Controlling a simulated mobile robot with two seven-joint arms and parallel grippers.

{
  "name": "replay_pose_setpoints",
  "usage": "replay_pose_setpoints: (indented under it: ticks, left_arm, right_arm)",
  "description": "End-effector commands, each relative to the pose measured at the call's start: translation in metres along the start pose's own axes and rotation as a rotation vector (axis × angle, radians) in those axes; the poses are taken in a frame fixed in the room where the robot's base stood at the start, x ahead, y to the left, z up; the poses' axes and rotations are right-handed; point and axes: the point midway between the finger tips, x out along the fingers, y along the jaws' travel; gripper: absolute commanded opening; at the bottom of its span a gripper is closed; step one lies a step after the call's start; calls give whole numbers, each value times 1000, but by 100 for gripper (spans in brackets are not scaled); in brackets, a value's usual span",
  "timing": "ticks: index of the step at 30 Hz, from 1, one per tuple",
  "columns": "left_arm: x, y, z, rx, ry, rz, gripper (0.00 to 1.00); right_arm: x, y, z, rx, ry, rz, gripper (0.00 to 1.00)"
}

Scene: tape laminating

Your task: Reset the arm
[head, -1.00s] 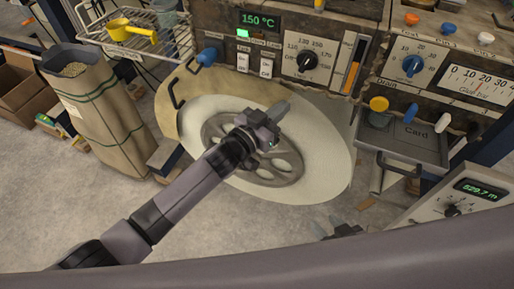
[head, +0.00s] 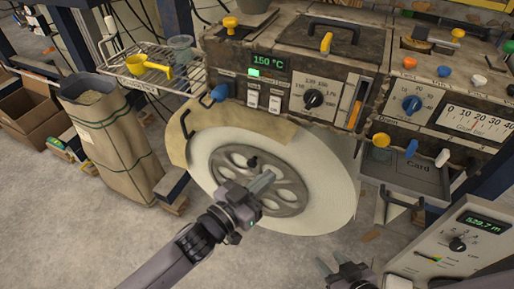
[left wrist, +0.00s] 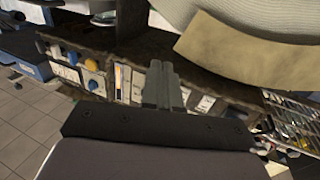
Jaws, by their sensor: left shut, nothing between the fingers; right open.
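My left gripper (head: 263,182) is shut and empty. It stands in front of the large white tape reel (head: 325,190) with its grey spoked hub in the head view. Its closed fingers also show in the left wrist view (left wrist: 161,85), pointing toward the machine panel. My right gripper (head: 335,270) is at the bottom edge of the head view, right of centre. It is open, and its arm is out of frame. I cannot tell whether the left fingers touch the reel.
The laminating machine (head: 290,65) has a 150 °C display, knobs and levers above the reel. A blue knob (head: 220,93) sticks out at its left. A grey drawer (head: 405,175) is at the right. A tall sack (head: 110,130) and a wire shelf (head: 150,72) stand left. The lower-left floor is clear.

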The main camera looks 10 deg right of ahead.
Motion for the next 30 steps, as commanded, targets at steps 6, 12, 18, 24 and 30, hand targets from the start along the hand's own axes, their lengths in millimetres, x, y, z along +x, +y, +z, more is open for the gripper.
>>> replay_pose_setpoints:
  ticks: [6, 12, 18, 24, 30]
  left_arm:
    - [-1, 0, 0, -2, -1, -4, 0]
    - [-25, -11, 11, -60, -42, -102, 0]
    - [-90, -36, 42, -146, -173, -305, 0]
    - [-179, -53, 79, -196, -362, -487, 0]
    - [-261, -56, 103, -213, -537, -600, 0]
  right_arm:
    - [0, 0, -1, 1, 1, 0, 43]
    - [-4, 0, -6, 1, 1, 0, 43]
    - [-10, 0, -14, 1, 1, -1, 43]
    - [-15, 0, -21, 1, 1, -1, 43]
    - [-19, 0, -26, 0, 2, -1, 43]
